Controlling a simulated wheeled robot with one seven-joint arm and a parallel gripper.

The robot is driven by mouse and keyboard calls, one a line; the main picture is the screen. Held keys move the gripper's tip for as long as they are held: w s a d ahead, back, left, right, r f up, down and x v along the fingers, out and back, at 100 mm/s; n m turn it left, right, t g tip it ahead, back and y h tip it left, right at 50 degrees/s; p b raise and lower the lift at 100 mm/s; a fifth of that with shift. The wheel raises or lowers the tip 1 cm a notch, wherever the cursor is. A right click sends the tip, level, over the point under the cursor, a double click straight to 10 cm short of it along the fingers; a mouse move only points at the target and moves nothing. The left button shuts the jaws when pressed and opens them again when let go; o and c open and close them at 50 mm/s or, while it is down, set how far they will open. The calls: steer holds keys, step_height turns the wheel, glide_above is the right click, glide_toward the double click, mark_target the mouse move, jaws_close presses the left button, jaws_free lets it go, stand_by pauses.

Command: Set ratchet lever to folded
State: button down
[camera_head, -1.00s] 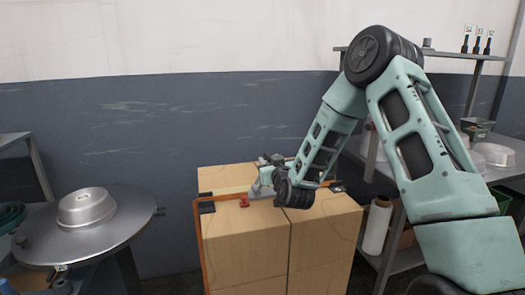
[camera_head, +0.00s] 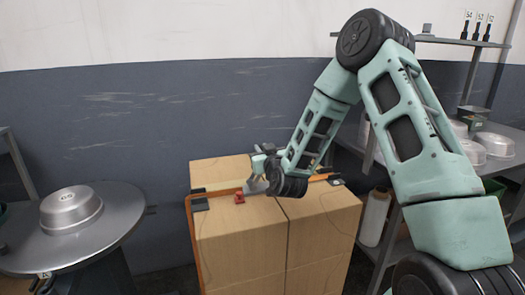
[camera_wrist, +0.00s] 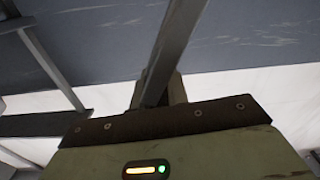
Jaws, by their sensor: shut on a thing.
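An orange strap (camera_head: 188,235) runs around the cardboard boxes, with a small red ratchet part (camera_head: 240,197) on the front top edge. A grey metal lever (camera_head: 256,185) rises at a tilt beside the red part. My gripper (camera_head: 260,166) is just above the boxes' top and is shut on the lever. In the wrist view a long grey bar (camera_wrist: 168,52), seemingly the lever, runs up from between the jaws. My wrist hides part of the strap and of the ratchet; the exact lever angle is hard to tell.
The cardboard boxes (camera_head: 245,240) stand before the wall. A round metal table (camera_head: 105,235) with an upturned pan (camera_head: 72,208) is at left. At right a shelf (camera_head: 395,165) holds more pans (camera_head: 492,146), with a white roll (camera_head: 374,218) beneath.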

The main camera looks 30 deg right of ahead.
steer(key=shift+s+d+f+m+b, duration=0.25)
steer(key=shift+d+f+m+b, duration=0.4)
steer(key=shift+d+m+b, duration=0.3)
steer(key=shift+s+d+f+m+b, duration=0.25)
steer(key=shift+d+f+m+b, duration=0.45)
steer(key=shift+m, duration=0.35)
steer(key=shift+s+d+f+m+b, duration=0.15)
steer(key=shift+d+f+m+b, duration=0.5)
steer(key=shift+m, duration=0.3)
steer(key=shift+s+d+f+m+b, duration=0.15)
steer(key=shift+d+f+m+b, duration=0.4)
steer(key=shift+m, duration=0.4)
steer(key=shift+f, duration=0.1)
steer(key=c, duration=1.4)
jaws_free()
steer(key=shift+o, duration=0.2)
steer(key=shift+s+a, duration=0.1)
